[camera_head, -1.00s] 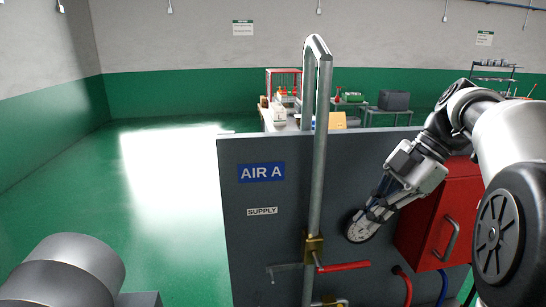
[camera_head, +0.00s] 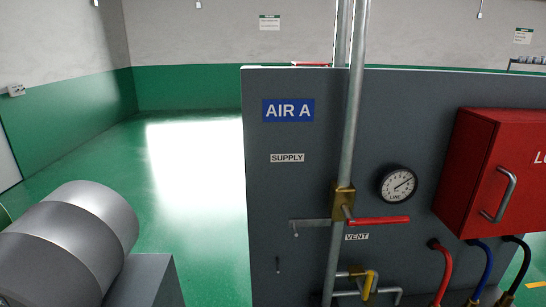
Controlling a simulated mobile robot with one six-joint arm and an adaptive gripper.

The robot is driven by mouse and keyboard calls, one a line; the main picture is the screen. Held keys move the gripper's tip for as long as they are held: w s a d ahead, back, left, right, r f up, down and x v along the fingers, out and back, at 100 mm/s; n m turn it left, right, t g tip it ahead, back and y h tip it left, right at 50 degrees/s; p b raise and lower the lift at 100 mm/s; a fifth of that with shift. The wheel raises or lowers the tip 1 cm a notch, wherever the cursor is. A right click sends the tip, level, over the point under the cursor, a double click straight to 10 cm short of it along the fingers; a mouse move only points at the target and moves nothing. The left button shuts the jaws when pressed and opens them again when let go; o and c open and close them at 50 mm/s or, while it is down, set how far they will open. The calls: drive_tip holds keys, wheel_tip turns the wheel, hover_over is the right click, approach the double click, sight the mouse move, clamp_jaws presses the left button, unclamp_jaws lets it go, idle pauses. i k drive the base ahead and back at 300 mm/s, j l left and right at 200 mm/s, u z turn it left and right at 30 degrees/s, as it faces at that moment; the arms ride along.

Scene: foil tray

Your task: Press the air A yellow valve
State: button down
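The yellow valve handle (camera_head: 370,283) is low on the grey panel under the AIR A sign (camera_head: 288,110), just below the VENT label (camera_head: 357,237). It stands roughly upright beside a small brass fitting on a thin branch pipe. The fitting's lower part is near the bottom edge of the view.
Above the yellow valve, a red lever (camera_head: 380,220) points right from a brass valve body (camera_head: 342,201) on the vertical pipe (camera_head: 355,110). A gauge (camera_head: 398,184), a red box (camera_head: 490,175) and several hoses are to the right. Open floor lies left.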

sight(367, 286)
drive_tip(key=i+l, duration=0.1)
drive_tip(key=l, duration=0.75)
drive_tip(key=i+l, duration=0.15)
drive_tip(key=l, duration=0.25)
drive_tip(key=u, duration=0.05)
